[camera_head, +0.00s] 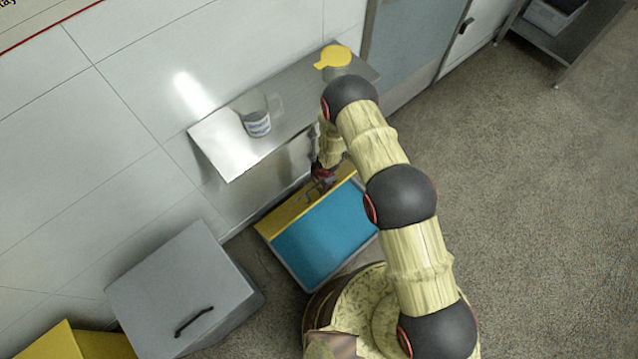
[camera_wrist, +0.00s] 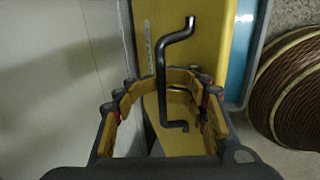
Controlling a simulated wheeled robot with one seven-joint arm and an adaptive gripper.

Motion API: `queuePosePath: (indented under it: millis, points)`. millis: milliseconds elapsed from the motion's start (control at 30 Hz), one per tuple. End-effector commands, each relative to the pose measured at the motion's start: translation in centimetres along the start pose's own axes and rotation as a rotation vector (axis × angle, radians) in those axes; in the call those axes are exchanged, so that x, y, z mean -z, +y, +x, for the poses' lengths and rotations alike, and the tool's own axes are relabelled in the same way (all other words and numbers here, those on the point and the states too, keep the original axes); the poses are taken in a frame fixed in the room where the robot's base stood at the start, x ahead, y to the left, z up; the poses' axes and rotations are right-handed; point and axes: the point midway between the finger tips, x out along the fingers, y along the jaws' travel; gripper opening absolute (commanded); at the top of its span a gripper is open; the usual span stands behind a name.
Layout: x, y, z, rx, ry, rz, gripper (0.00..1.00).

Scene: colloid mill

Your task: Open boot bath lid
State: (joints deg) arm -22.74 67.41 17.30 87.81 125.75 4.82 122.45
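The boot bath (camera_head: 322,244) stands on the floor below the steel shelf, with a wide blue surface showing. Its yellow lid (camera_head: 277,217) shows as a strip along the far side, beside the blue; its exact tilt is hard to tell. A bent dark handle (camera_head: 311,194) is on the lid. My gripper (camera_head: 322,176) is at the handle. In the wrist view my gripper (camera_wrist: 165,90) is open, with the black handle (camera_wrist: 161,75) between its fingers and gaps showing on both sides. The yellow panel (camera_wrist: 210,40) lies behind. My arm hides the bath's right side.
A steel shelf (camera_head: 222,140) on the wall above holds a clear cup (camera_head: 257,122) and a yellow-topped container (camera_head: 335,58). A grey box (camera_head: 180,285) with a dark handle stands at left. Floor (camera_head: 530,200) at right is clear.

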Motion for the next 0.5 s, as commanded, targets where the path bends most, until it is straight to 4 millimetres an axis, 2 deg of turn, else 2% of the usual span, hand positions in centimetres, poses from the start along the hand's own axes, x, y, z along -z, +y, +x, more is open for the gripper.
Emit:
queuePosePath:
  millis: [500]
  points:
    - [-0.14,0.03,-0.9,-0.008,0.004,-0.002,0.27]
